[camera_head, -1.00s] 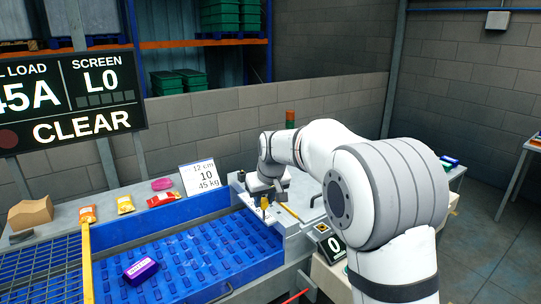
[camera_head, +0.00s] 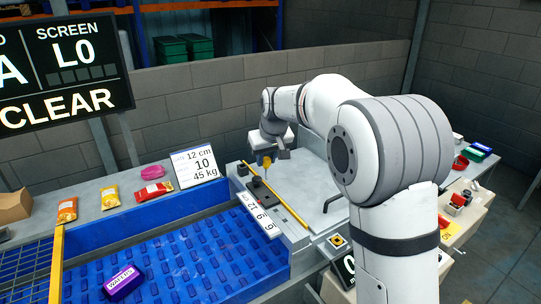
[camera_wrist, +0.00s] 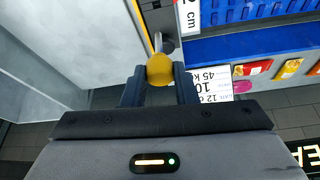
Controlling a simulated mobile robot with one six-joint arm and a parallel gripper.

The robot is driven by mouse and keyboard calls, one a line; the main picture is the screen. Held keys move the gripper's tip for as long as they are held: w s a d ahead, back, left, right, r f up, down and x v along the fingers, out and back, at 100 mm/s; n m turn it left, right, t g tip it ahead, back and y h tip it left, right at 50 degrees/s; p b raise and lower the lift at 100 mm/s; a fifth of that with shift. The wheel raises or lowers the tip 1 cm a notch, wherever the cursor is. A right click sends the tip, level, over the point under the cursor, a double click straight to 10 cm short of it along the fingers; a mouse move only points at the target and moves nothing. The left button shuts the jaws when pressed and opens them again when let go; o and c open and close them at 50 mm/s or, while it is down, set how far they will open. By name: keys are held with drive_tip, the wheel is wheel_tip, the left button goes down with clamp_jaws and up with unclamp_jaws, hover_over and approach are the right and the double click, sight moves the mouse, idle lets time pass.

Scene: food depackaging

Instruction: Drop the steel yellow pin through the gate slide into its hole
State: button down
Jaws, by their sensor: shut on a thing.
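My gripper (camera_head: 264,155) is shut on the yellow pin (camera_head: 267,162), above the gate slide at the far right corner of the blue conveyor. The pin's round yellow head shows between the fingers in the wrist view (camera_wrist: 160,69). A grey metal shank extends beyond the head there. The dark gate slide (camera_head: 262,190) lies beside a long yellow bar and a white number scale. The pin's tip is small in the head view; I cannot tell whether it touches the slide. The hole is not clearly visible.
The blue conveyor bed (camera_head: 190,250) carries a purple pack (camera_head: 122,282). Several snack packs lie on the back ledge near a white sign (camera_head: 195,167). The grey panel (camera_head: 315,190) right of the slide is mostly clear.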

drive_tip(key=shift+w+d, duration=0.1)
drive_tip(key=b, duration=0.4)
hover_over(266, 196)
drive_tip(key=s, duration=0.1)
drive_tip(key=shift+d+f, duration=0.15)
drive_tip(key=shift+f, duration=1.3)
drive_tip(key=shift+d+f, duration=0.15)
drive_tip(key=shift+f, duration=1.3)
drive_tip(key=shift+f+b, duration=2.25)
drive_tip(key=shift+f, duration=0.65)
drive_tip(key=shift+d+r, duration=0.1)
drive_tip(key=shift+r, duration=0.05)
drive_tip(key=shift+r+p, duration=1.8)
drive_tip(key=shift+r, duration=0.65)
drive_tip(key=shift+f, duration=0.2)
